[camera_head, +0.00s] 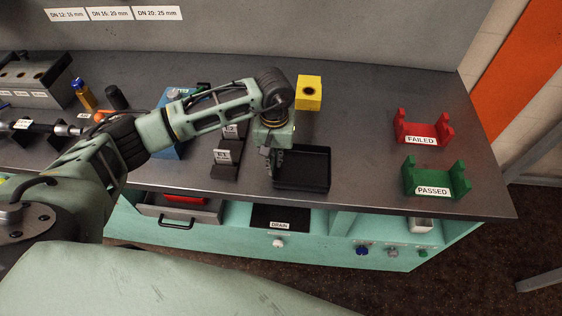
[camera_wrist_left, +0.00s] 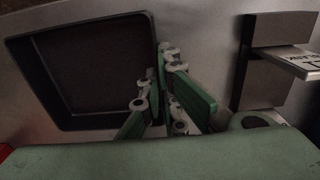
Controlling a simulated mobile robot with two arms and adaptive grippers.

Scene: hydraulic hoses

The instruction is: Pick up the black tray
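The black tray (camera_head: 303,186) sits on the dark bench top near its front edge, right of the middle. It looks empty and level. My left gripper (camera_head: 270,163) points down at the tray's left wall. In the left wrist view its fingers (camera_wrist_left: 166,62) are close together at the rim of the tray (camera_wrist_left: 100,122), one on the inner side and one on the outer side, and look shut on the wall. The exact contact at the tips is hard to see. My right gripper is not in view.
Dark labelled stands (camera_head: 226,160) are close left of the tray. A yellow block (camera_head: 308,92) stands behind it. A red FAILED holder (camera_head: 424,128) and a green PASSED holder (camera_head: 436,180) stand to the right, with clear bench between them and the tray. An open drawer (camera_head: 180,212) is below left.

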